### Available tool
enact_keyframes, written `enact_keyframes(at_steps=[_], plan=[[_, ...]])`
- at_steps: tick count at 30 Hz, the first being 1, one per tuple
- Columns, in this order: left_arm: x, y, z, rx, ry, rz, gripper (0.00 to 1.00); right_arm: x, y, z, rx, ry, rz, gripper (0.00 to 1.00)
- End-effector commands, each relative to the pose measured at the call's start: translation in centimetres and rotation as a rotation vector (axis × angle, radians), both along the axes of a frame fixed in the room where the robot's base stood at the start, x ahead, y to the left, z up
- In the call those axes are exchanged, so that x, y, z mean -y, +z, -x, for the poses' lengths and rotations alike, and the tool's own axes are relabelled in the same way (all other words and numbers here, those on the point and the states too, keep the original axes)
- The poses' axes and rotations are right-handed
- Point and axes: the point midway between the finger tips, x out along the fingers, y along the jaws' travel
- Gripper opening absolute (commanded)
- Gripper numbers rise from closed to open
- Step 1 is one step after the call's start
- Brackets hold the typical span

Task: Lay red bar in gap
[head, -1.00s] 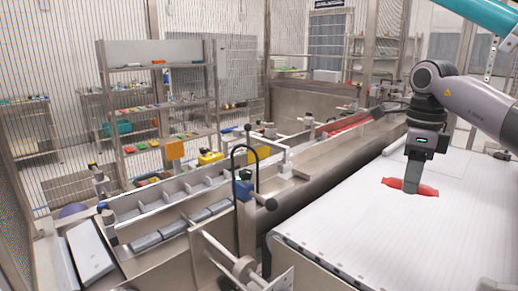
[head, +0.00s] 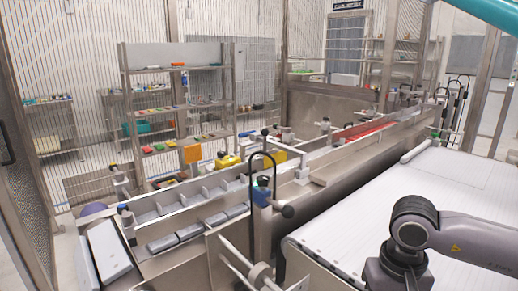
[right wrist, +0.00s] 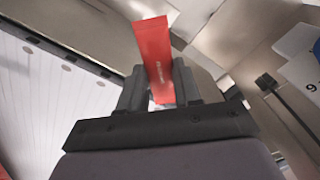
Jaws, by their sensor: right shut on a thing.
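A red bar (right wrist: 153,45) with pale lettering shows in the right wrist view. My right gripper (right wrist: 159,88) is shut on it, with one dark finger on each side. The bar's far end sticks out beyond the fingertips. In the head view only part of my right arm shows at the lower right; the gripper and held bar are out of that picture. A metal trough with slanted dividers (head: 190,198) stands left of centre, with grey blocks (head: 200,231) in a row along its near side. I cannot tell which opening is the gap. My left gripper is not in view.
The white conveyor (head: 400,200) on the right looks clear. A black hooped handle and blue block (head: 261,196) rise beside the trough. Red items (head: 362,128) lie in the channel farther back. A white sloped plate (head: 108,254) is at the left end.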

Motion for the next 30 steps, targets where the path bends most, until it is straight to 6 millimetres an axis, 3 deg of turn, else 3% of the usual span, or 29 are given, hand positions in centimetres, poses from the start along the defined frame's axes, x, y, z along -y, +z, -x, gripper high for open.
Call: enact_keyframes(at_steps=[9, 14, 30], plan=[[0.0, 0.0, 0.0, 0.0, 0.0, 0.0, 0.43, -0.6, -0.5, 1.1, 0.0, 0.099, -0.001, 0.04], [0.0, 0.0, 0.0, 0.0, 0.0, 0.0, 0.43, -1.5, 0.7, 1.1, 0.004, 0.13, -0.002, 0.04], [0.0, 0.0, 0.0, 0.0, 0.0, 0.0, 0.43, -9.4, 11.5, 2.7, 0.004, 0.446, 0.0, 0.04]])
